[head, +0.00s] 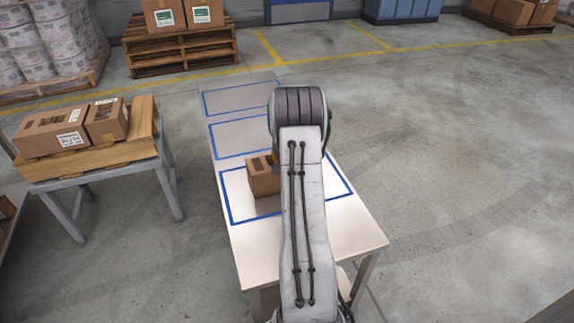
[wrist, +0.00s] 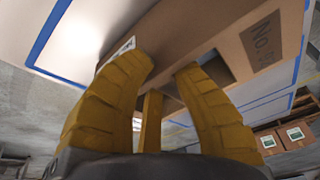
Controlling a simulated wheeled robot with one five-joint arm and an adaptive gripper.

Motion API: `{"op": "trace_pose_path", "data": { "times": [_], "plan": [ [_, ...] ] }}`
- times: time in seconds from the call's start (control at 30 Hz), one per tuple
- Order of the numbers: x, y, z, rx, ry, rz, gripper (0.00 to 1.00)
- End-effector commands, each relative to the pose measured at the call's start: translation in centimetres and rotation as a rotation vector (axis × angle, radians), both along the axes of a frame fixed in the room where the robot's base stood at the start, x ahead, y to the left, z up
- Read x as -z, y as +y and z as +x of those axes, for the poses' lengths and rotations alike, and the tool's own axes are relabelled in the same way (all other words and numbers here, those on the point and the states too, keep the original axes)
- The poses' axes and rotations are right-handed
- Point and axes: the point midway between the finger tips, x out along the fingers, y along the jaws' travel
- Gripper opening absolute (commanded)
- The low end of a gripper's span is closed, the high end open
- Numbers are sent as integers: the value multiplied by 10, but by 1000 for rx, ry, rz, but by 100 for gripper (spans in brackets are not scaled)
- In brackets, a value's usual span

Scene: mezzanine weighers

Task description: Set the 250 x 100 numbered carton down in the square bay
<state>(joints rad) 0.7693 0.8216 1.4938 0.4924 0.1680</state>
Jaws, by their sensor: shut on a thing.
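In the head view a brown carton (head: 262,178) shows at the left of my arm, over the nearest blue-outlined bay (head: 226,203), the deepest of three on the pale table. In the wrist view my gripper (wrist: 165,70) has yellow fingers shut on the carton (wrist: 205,28). A dark "No" print marks its right part, and a dark opening shows beside the right finger. I cannot tell whether its underside touches the table. My gripper is hidden in the head view.
Two narrower blue bays (head: 242,101) lie farther back, with no carton visible in them. A side table (head: 85,165) at left holds two cartons (head: 55,130) on boards. Loaded pallets (head: 180,50) stand behind. The floor at right is clear.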

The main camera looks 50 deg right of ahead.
Motion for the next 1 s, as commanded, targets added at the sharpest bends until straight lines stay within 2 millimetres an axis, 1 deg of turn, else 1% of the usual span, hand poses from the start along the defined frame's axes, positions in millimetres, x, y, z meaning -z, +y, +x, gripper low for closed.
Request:
{"op": "trace_pose_path", "data": {
  "times": [0.2, 0.23, 0.47, 0.5, 0.77, 0.87, 1.0],
  "plan": [
    [4, 0, 0, 0, -1, -2, 0],
    [3, 0, 0, 0, -1, -2, 28],
    [3, 0, 0, 0, -1, -1, 48],
    [3, 0, 0, 0, -1, -1, 50],
    [3, 0, -1, 0, 1, 1, 50],
    [-3, 1, -1, 0, -1, -1, 50],
    [-20, 5, -5, 0, -2, -2, 50]
  ]
}}
